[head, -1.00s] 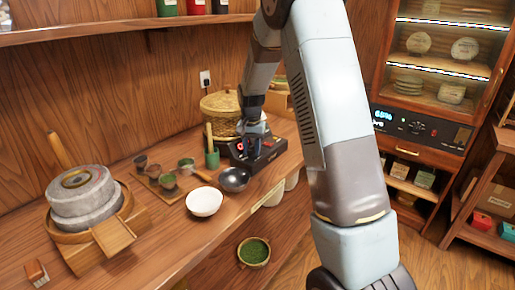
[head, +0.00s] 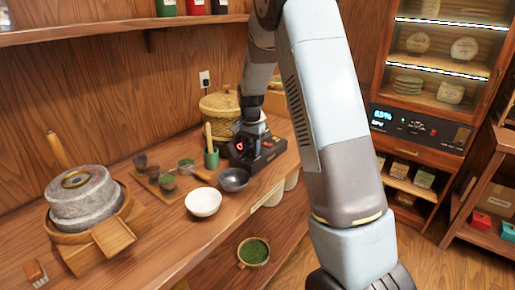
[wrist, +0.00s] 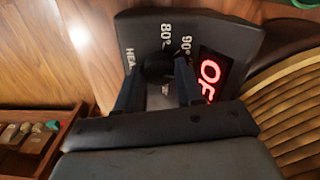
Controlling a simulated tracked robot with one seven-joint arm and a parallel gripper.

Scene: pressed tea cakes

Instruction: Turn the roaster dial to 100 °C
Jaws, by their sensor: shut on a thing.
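The roaster (head: 268,157) is a low black unit on the wooden counter, with a small red lit display facing left. In the wrist view its sloped panel (wrist: 225,40) carries white marks "80°" and "90°", a partly hidden "HEA" label, and a red display (wrist: 212,72) whose visible part reads "OF". The round black dial (wrist: 157,65) lies between my fingers. My gripper (wrist: 160,84) is shut on the dial, one finger on each side. The dial's pointer and any 100° mark cannot be made out. In the head view my gripper (head: 248,130) is over the roaster.
A woven basket (head: 220,105), a green cup with a whisk (head: 211,158), a dark bowl (head: 234,180) and a white bowl (head: 203,203) stand close by. A stone mill (head: 82,195) is at left. A lit cabinet (head: 425,75) stands at right.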

